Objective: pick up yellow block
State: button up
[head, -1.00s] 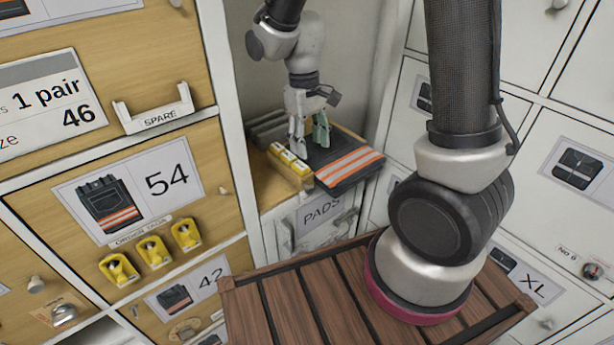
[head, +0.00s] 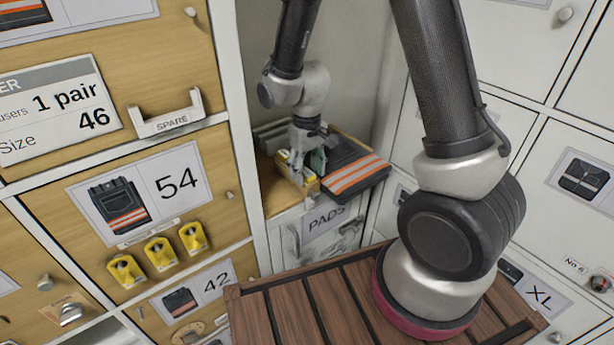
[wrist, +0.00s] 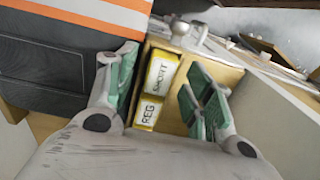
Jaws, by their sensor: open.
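Yellow blocks with white labels stand in a wooden tray in the cabinet niche. In the wrist view one yellow block (wrist: 160,74) reads SHORT, and another yellow block (wrist: 148,112) reads REG, nearer to me. My gripper (head: 298,165) is lowered over the blocks in the head view and hides most of them. In the wrist view my gripper (wrist: 165,90) is open, with green-padded fingers on either side of the labelled blocks. The left finger is close to the blocks; a wider gap shows at the right. I cannot tell if a finger touches them.
Dark folded workwear (head: 352,172) with orange and white stripes lies right beside the blocks. The niche's left wall and the wooden tray edge (wrist: 222,72) are close to my gripper. A drawer marked PADS (head: 322,222) is below.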

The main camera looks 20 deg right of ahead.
jog(key=c, duration=1)
